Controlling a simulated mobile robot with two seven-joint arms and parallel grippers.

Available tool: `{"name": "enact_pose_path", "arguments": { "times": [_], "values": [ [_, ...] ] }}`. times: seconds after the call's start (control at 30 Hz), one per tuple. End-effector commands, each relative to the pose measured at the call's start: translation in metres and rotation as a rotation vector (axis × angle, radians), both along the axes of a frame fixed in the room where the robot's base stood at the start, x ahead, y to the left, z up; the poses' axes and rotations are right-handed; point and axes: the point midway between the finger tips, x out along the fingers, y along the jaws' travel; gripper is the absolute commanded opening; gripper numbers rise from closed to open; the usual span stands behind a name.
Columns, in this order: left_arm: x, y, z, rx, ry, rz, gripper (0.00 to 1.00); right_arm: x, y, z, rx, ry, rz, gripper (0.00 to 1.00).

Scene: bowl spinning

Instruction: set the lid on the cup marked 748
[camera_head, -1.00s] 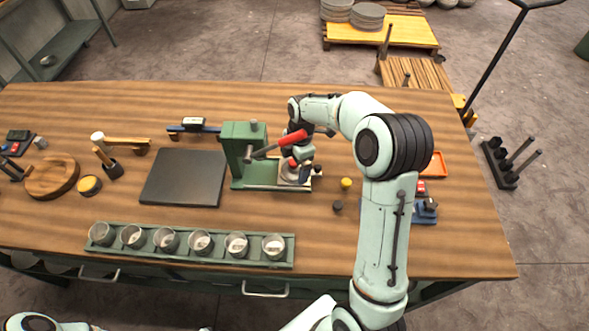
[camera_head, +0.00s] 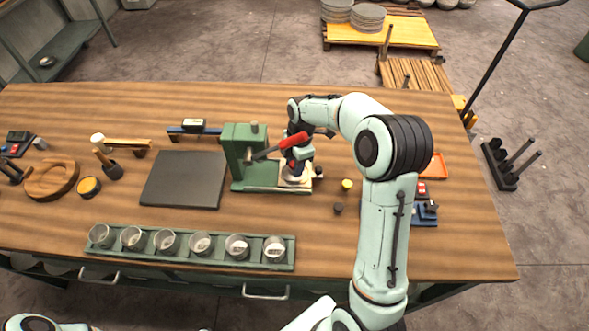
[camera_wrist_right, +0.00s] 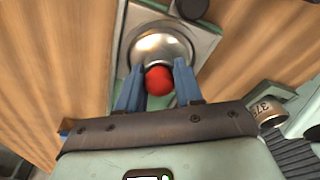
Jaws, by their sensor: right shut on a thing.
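My right gripper (camera_wrist_right: 158,88) is shut on the red knob (camera_wrist_right: 158,80) of a domed metal lid (camera_wrist_right: 160,46), with one blue finger on each side. In the head view the right gripper (camera_head: 296,168) is at the base of the green press, beside its red lever. The pale lid (camera_head: 297,181) shows partly below it; whether it touches the base is hidden. Several clear cups stand in a green rack (camera_head: 185,262) at the table's front; their marks are too small to read there. My left gripper is not in view.
The green press (camera_head: 241,150) stands left of my gripper. A dark flat plate (camera_head: 184,180) lies left of it. A yellow piece (camera_head: 347,184) and a dark knob (camera_head: 338,207) lie to the right. Wood between press and rack is clear.

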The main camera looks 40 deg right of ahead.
Motion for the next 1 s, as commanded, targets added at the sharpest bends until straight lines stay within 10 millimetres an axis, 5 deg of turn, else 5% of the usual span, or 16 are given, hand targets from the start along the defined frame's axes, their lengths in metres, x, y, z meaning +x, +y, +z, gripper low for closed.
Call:
{"name": "enact_pose_path", "arguments": {
  "times": [1.0],
  "values": [
    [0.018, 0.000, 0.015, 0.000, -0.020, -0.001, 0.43, 0.001, 0.000, 0.037, 0.000, -0.002, 0.000, 0.23]
  ]
}}
